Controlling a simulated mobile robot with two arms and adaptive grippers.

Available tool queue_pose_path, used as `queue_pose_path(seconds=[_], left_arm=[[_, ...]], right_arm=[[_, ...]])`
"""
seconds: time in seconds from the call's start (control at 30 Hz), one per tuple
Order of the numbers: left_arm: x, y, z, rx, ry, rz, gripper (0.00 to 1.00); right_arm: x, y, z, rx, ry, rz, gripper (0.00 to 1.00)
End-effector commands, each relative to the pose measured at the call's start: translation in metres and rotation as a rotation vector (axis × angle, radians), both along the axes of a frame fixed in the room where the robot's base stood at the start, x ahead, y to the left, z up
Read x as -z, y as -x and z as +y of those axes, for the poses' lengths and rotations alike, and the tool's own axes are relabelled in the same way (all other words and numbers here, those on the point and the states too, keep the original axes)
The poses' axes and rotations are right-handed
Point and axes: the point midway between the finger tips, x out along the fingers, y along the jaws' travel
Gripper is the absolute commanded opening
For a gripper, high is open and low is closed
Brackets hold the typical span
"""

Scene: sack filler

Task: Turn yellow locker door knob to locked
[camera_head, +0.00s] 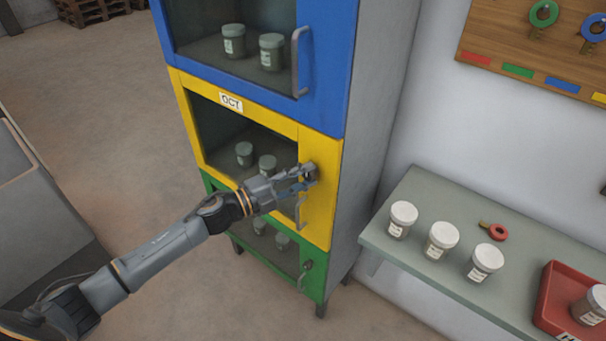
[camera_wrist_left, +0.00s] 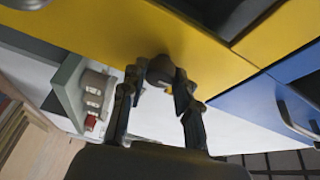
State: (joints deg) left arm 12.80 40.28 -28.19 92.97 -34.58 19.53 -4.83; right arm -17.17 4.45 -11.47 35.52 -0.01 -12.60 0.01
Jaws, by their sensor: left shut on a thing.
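The yellow locker door (camera_head: 320,209) is the middle of three stacked doors, with a glass pane and an "OCT" label, and it looks closed. Its knob (camera_wrist_left: 160,70) is a small dark round piece on the yellow face, near the door's right edge in the head view. My left gripper (camera_head: 308,178) reaches it from the left and is shut on the knob. In the left wrist view its two fingers (camera_wrist_left: 158,84) stand on either side of the knob. The fingers partly hide the knob, and I cannot tell its turn position. My right gripper is not in view.
A blue door (camera_head: 325,60) is above and a green door (camera_head: 313,285) below. A grey shelf (camera_head: 420,190) at right holds white-lidded jars (camera_head: 442,240), a red ring key (camera_head: 497,232) and a red tray (camera_head: 550,290). A key board (camera_head: 520,45) hangs behind. Floor is clear before the locker.

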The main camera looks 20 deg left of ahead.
Motion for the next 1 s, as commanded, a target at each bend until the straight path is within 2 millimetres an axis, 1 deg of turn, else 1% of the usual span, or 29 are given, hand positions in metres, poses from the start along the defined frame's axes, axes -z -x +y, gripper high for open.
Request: queue_pose_path(seconds=[0.5, 0.53, 0.63, 1.0], left_arm=[[0.0019, 0.0009, -0.0007, 0.002, -0.021, -0.005, 0.00], [0.0020, 0.0009, -0.0008, 0.002, -0.021, -0.005, 0.33], [0.0019, 0.0007, -0.0006, 0.001, -0.021, -0.005, 0.53], [0.0015, 0.0029, 0.0021, 0.000, -0.019, -0.005, 0.54]], right_arm=[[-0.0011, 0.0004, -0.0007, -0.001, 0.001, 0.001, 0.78], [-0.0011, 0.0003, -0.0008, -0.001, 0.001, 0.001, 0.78], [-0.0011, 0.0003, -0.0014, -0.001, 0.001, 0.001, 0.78], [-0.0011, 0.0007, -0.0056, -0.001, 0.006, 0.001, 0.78]])
